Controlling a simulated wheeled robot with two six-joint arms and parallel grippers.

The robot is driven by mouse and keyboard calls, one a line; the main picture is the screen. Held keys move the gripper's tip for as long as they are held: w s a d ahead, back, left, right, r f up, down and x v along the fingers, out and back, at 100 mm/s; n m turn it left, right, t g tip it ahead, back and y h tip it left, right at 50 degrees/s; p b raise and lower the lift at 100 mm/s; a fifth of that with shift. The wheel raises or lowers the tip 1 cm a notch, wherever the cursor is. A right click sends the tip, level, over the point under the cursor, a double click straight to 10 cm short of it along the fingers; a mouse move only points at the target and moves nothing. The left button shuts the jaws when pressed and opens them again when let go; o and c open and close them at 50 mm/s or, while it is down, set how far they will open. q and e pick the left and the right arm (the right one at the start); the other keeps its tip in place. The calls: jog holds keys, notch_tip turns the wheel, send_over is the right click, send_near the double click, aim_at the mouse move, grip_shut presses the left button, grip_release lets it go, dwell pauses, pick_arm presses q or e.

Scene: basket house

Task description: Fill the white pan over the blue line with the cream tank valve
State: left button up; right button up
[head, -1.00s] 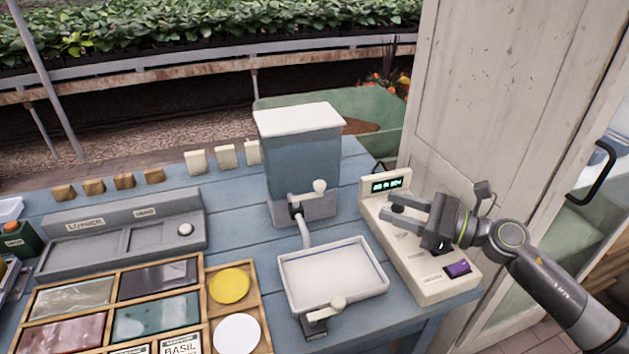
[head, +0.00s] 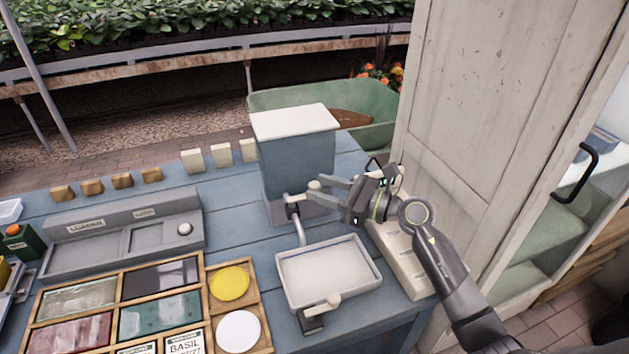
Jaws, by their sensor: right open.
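The grey-blue tank (head: 296,165) with a white lid stands on the blue table. Its cream valve lever (head: 301,193) is at the tank's front, above a grey spout. The white pan (head: 373,272) sits below the spout with a thin line faintly visible along its inner wall; its floor looks pale, and I cannot tell whether it holds water. A second cream lever is at the pan's front. My right gripper (head: 326,189) is open, its fingers pointing left at the valve lever's knob, around or just beside it; I cannot tell if they touch. My left gripper is not in view.
A cream console (head: 405,262) stands right of the pan, partly behind my right arm. A wooden tray (head: 207,290) with several coloured panels and discs lies left of the pan. A grey holder (head: 125,235) is behind it. A white door (head: 480,110) stands at the right.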

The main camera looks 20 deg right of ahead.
jog(key=shift+x, duration=1.3)
jog(key=shift+c, duration=0.2)
jog(key=c, duration=0.9)
jog(key=shift+o, duration=0.2)
jog(key=shift+s+r+t+p, duration=0.15)
jog(key=shift+t+p, duration=0.15)
jog(key=shift+p, duration=0.35)
jog(key=shift+s+a+m+t+h+p, duration=0.2)
jog(key=shift+s+m+t+h+p, duration=0.5)
jog(key=shift+m+h+p, duration=1)
jog(key=shift+s+a+m+t+h+p, duration=0.25)
jog(key=shift+m+t+h+p, duration=0.7)
jog(key=shift+h+p, duration=1.35)
jog(key=shift+s+a+m+t+h+p, duration=0.1)
jog(key=shift+s+m+t+h+p, duration=0.65)
jog(key=shift+m+h+p, duration=1.25)
jog(key=shift+w+n+y+p, duration=0.1)
jog(key=shift+n+y+p, duration=0.2)
jog(key=shift+n+p, duration=0.25)
jog(key=o, duration=0.9)
